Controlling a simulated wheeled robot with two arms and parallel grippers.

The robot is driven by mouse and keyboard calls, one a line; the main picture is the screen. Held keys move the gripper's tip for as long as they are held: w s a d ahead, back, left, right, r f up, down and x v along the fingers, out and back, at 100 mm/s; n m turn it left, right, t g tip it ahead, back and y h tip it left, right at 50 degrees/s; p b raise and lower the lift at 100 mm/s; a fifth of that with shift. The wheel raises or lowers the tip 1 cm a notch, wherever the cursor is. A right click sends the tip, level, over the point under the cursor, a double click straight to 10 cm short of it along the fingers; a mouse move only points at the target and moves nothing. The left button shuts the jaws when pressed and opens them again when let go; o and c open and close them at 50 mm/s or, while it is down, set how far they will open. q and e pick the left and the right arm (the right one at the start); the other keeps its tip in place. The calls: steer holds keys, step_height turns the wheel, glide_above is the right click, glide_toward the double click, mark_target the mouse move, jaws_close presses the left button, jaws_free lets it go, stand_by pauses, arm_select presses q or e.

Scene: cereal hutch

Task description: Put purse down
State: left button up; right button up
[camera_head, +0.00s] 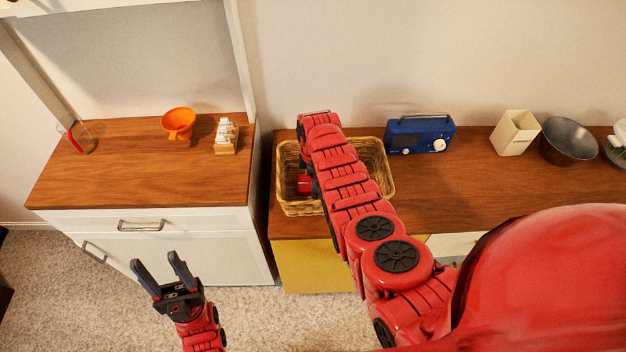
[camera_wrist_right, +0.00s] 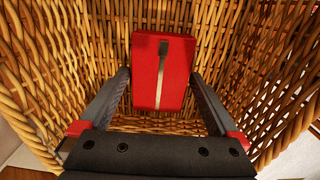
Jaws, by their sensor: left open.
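The small red purse (camera_wrist_right: 162,72) has a grey strap or clasp on its face and is inside the woven basket. Part of it shows in the head view (camera_head: 305,184). My right arm reaches over the basket, and the right gripper (camera_wrist_right: 160,78) is down inside it. Its fingers are spread wide, one on each side of the purse; whether the tips touch it is hard to tell. My left gripper (camera_head: 164,268) is open and empty, low in front of the white cabinet.
The wicker basket (camera_head: 386,172) stands on a wooden counter (camera_head: 440,195). A blue radio (camera_head: 420,135), a cream holder (camera_head: 515,133) and a metal bowl (camera_head: 569,142) stand to its right.

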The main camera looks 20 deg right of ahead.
steer(key=shift+r, duration=0.1)
steer(key=shift+r, duration=0.3)
step_height(320, 180, up, 12)
stand_by(0.5)
stand_by(0.4)
